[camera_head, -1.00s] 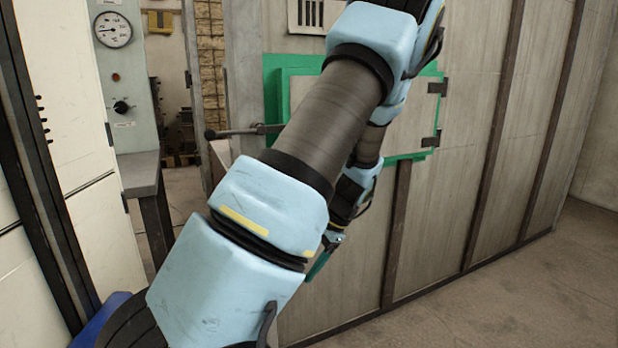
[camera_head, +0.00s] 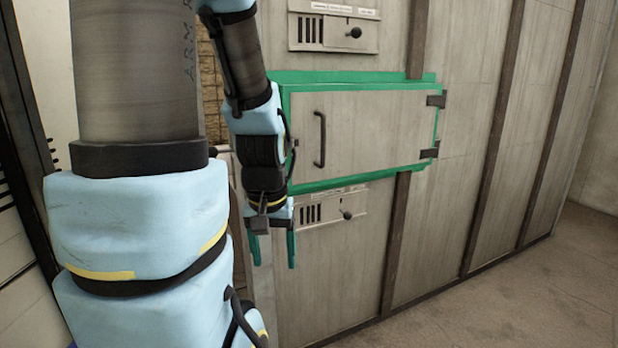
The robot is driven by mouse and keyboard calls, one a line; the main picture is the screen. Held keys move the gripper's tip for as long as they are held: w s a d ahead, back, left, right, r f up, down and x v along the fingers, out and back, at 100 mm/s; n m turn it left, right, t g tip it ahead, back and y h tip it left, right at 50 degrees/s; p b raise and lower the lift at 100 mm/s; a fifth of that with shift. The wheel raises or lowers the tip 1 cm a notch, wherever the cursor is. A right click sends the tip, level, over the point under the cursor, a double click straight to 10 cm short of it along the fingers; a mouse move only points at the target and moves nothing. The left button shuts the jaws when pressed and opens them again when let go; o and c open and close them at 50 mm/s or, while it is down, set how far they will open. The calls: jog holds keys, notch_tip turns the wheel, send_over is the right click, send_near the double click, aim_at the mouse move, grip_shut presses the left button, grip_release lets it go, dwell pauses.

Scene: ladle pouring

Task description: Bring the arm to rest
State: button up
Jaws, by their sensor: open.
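My gripper (camera_head: 273,255) hangs at the end of my arm, left of the picture's centre. Its two green fingers point down and stand apart, with nothing between them. It is in front of the grey wall panel, below and left of the green-framed door. My arm's large blue and grey links fill the left side of the view and hide what lies behind them.
A grey door (camera_head: 368,132) with a dark handle and green frame is shut in the panelled wall. Small vent plates with knobs sit above (camera_head: 335,32) and below (camera_head: 332,210) it. Bare floor (camera_head: 520,292) lies clear at the right.

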notch_tip(320, 180, up, 16)
jog(key=p, duration=1.4)
jog(key=shift+f, duration=0.25)
